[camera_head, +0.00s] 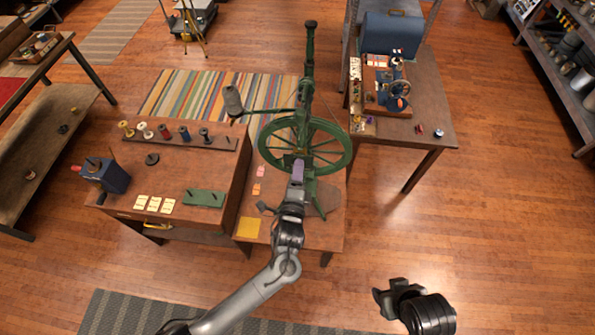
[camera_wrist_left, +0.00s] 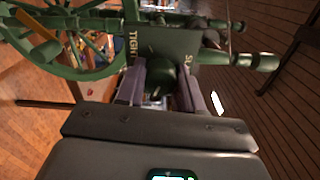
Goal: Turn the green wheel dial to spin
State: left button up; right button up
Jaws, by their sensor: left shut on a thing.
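The green spinning wheel stands on the brown table, with its large spoked wheel (camera_head: 337,163) upright; the wheel also shows at the upper left of the left wrist view (camera_wrist_left: 110,48). A round dark green dial (camera_wrist_left: 161,73) sits on a green plate marked "TIGHT" on the left and "SL" on the right, the rest of that word hidden. My left gripper (camera_head: 298,170) reaches the front of the spinning wheel and hides the dial in the head view. Its two purple fingers are shut on the dial, one on each side. My right gripper (camera_head: 388,296) hangs over the floor, apart from everything.
Left of the spinning wheel, the table holds a rack of spools (camera_head: 180,137), a blue box with a crank (camera_head: 105,175), cards (camera_head: 155,204) and a green block (camera_head: 204,198). Another table with a sewing machine (camera_head: 396,92) stands right. The floor at the front right is clear.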

pick_arm(q)
jog(key=shift+m, duration=1)
jog(key=o, duration=1)
jog(key=shift+o, duration=0.2)
jog(key=s+a+b, duration=0.1)
jog(key=s+b, duration=0.1)
jog(key=s, duration=0.8)
jog(key=shift+s+a, duration=0.15)
jog(key=shift+s, duration=0.25)
